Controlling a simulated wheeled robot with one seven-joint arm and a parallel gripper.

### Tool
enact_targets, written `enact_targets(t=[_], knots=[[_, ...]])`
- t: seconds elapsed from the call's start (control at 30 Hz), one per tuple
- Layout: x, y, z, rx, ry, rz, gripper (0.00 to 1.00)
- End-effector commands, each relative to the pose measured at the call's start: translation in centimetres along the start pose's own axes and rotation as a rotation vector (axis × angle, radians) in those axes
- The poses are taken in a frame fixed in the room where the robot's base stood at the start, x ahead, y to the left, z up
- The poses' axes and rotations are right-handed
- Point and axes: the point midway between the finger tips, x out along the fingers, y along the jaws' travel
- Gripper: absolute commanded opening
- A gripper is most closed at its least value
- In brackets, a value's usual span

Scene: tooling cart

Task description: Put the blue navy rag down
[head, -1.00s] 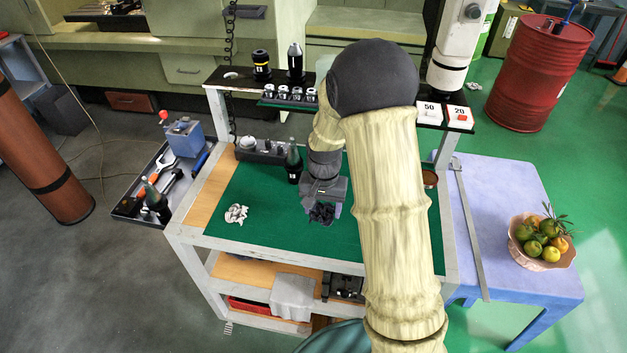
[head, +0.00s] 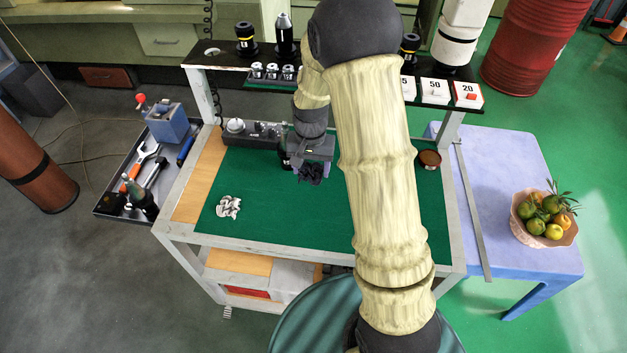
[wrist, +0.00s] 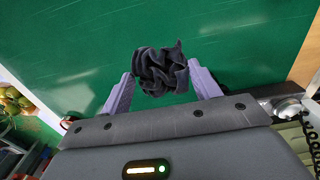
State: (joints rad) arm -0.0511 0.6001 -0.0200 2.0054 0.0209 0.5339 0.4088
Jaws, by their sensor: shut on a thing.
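The dark navy rag (wrist: 160,72) is crumpled between the two purple fingers of my gripper (wrist: 162,88) in the wrist view. My gripper is shut on it. In the head view the rag (head: 311,173) hangs just below my gripper (head: 312,164), over the green mat (head: 290,215) on the cart top. I cannot tell whether the rag touches the mat.
A dark bottle partly hides behind my gripper. A round tin (head: 429,159) sits at the right. A shelf (head: 225,56) with tool holders crosses the back. The mat's front is clear.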

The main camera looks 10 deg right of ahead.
Motion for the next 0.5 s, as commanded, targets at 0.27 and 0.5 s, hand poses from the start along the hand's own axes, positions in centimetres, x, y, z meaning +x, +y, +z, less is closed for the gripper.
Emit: enact_targets(t=[0.27, 0.5], knots=[[3.8, 0.0, 0.1, 0.0, -0.006, 0.002, 0.37], [5.8, 0.0, 0.0, 0.0, -0.001, 0.0, 0.37]])
